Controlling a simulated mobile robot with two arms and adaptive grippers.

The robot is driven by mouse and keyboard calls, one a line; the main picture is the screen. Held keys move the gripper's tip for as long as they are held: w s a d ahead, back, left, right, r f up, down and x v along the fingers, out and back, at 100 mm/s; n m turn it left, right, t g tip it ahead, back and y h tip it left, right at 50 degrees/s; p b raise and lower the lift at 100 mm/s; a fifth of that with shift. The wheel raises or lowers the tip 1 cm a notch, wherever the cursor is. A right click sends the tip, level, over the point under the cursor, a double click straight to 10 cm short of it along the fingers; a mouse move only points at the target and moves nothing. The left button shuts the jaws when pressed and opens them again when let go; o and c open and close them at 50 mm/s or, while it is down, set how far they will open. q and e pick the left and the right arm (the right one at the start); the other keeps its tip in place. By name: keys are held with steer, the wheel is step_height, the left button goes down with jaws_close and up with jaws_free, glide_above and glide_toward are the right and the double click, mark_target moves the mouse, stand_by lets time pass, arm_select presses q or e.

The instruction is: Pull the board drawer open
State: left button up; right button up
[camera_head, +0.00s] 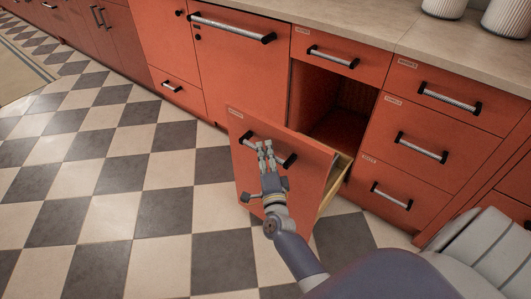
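A tall orange drawer front (310,165) stands pulled out from the cabinet row, with a pale wooden drawer side (333,187) showing behind it. Its small label is too small to read, so I cannot confirm the name board. A dark opening shows above and behind it. My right gripper (265,147) is at the middle of this front's bar handle (284,160). Its two fingers are close together and appear shut on the bar, partly hiding it. The drawer's inside is mostly hidden by the front. My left gripper is out of view.
Shut drawers (402,145) with bar handles stand to the right, and a wide orange front (240,75) to the left. A stone countertop (365,25) runs above, with white ribbed canisters (507,17) at the right. The checkered floor (120,170) is clear at the left.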

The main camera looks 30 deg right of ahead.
steer(key=v, duration=1.2)
